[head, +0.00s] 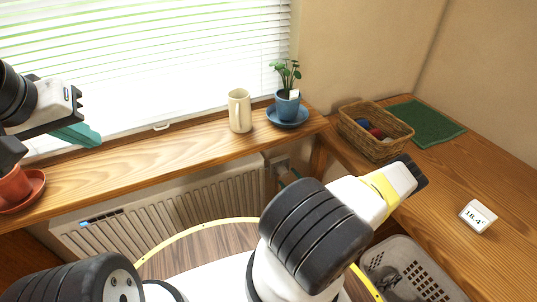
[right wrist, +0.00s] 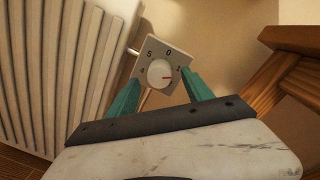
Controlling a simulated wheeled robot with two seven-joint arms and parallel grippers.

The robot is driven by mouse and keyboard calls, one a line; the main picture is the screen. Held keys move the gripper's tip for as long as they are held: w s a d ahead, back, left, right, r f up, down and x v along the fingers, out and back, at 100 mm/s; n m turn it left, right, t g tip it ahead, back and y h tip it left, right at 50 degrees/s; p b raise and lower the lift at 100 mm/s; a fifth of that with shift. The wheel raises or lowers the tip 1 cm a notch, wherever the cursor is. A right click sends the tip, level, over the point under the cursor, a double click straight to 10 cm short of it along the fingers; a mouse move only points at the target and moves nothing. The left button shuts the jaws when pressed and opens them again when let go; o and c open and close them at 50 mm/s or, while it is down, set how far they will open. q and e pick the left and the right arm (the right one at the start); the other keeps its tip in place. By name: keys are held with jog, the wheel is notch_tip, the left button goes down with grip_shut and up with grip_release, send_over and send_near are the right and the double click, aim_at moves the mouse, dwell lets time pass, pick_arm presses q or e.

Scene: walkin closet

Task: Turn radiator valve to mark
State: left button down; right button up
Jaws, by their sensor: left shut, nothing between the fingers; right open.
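The radiator valve (right wrist: 161,73) shows in the right wrist view as a square white plate with a round white knob and the digits 4, 5, 0 and 1. A short red line on the knob points right, roughly toward the 1. My right gripper (right wrist: 162,80) is open, its teal fingers either side of the knob; I cannot tell whether they touch it. My left gripper (head: 88,136) is shut and empty above the sill at left.
The ribbed radiator (head: 160,215) stands below the wooden sill (head: 190,152). The sill holds a cream jug (head: 239,111) and a blue-potted plant (head: 287,104). A wicker basket (head: 372,137), green mat (head: 425,121) and display reading 18.4 (head: 477,216) lie on the right counter.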

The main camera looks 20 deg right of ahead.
aim_at(286, 175)
jog(key=shift+w+a, duration=0.15)
jog(key=shift+w, duration=0.85)
jog(key=shift+w+a, duration=0.1)
jog(key=shift+w, duration=0.9)
grip_shut()
